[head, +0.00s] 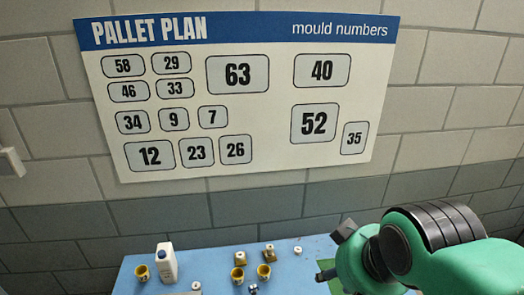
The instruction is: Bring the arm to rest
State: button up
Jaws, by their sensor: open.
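My arm comes in from the right of the head view, over the right end of a blue table. My gripper (335,253) is at its end, partly hidden behind my green wrist. Its two dark fingertips show apart, one above the other, and I see nothing between them. It is above and to the right of the small things on the table.
A pallet plan board (240,150) hangs on the block wall behind.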

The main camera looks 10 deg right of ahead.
notch_tip(320, 180, down, 7)
jog(key=b, duration=0.6)
